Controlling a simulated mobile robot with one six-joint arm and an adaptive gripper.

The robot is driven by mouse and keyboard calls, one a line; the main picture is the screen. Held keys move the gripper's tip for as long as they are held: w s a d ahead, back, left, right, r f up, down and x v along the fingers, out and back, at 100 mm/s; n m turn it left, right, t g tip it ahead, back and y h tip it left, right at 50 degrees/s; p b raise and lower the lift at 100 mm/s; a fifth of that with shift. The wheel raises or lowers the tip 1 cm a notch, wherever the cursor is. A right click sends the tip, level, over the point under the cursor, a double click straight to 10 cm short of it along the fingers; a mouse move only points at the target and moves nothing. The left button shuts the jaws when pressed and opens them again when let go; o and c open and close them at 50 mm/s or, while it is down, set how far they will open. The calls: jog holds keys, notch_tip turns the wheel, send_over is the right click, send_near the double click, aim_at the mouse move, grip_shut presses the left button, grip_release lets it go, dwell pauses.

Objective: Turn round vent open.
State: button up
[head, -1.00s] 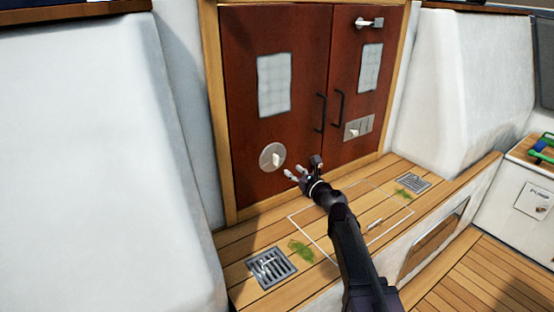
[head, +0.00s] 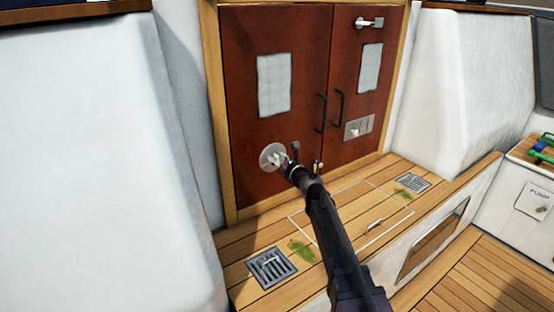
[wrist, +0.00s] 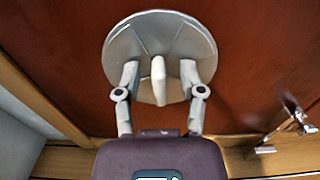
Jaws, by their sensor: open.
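The round vent (head: 267,158) is a grey metal disc low on the left dark-red door. In the wrist view the disc (wrist: 158,32) fills the top middle, and its pale raised tab (wrist: 159,80) stands upright near the centre. My gripper (wrist: 159,76) is open, with one finger on each side of the tab and a gap showing on both sides. In the head view my gripper (head: 284,157) is at the disc and hides part of its right side. I cannot tell whether the fingertips touch the disc.
Two black door handles (head: 339,107) and a square latch plate (head: 358,128) are to the right. The wooden ledge (head: 240,236) below holds a drain grate (head: 270,268) and green weed (head: 301,250). White walls stand at both sides.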

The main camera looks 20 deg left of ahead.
jog(key=shift+c, duration=0.2)
grip_shut()
jog(key=shift+n, duration=0.4)
jog(key=n, duration=0.4)
jog(key=shift+s+a, duration=0.1)
jog(key=shift+s, duration=0.05)
jog(key=n, duration=0.4)
jog(key=shift+s+a+f, duration=0.1)
jog(key=shift+f, duration=0.05)
dwell(0.3)
jog(key=shift+o, duration=0.2)
grip_release()
